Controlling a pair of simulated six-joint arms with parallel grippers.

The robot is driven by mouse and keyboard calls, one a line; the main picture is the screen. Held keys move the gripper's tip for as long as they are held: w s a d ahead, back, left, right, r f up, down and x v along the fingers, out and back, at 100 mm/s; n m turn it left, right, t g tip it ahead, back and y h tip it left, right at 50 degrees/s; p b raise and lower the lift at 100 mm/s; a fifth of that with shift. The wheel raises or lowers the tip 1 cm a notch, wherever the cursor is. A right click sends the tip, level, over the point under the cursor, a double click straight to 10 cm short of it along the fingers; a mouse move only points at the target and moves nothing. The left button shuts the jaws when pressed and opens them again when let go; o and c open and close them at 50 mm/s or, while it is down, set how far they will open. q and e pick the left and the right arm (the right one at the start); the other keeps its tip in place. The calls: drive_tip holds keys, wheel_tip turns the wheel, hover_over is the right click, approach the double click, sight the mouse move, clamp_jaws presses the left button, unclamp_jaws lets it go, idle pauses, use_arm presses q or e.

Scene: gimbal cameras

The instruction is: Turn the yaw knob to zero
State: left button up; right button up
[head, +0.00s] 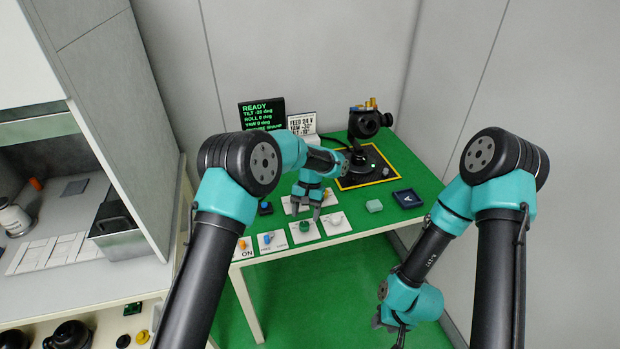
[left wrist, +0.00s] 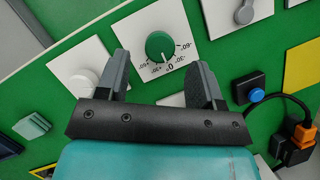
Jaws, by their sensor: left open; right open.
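A green knob (head: 304,226) stands on a white plate near the table's front edge. In the left wrist view this green knob (left wrist: 160,46) has a degree scale around it, with 0 below the knob. I cannot read a yaw label on it. My left gripper (head: 307,208) is over the knob row. In the left wrist view its two fingers (left wrist: 160,72) are apart on either side of the green knob, with nothing held. My right gripper (head: 390,325) is open and empty, low at the right, off the table.
The gimbal camera (head: 366,122) stands at the back. A pale green block (head: 374,206) lies right.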

use_arm(q)
drive_tip(key=v, duration=1.3)
drive_tip(key=shift+r, duration=0.35)
drive_tip(key=shift+w+d, duration=0.1)
drive_tip(key=shift+w, duration=0.05)
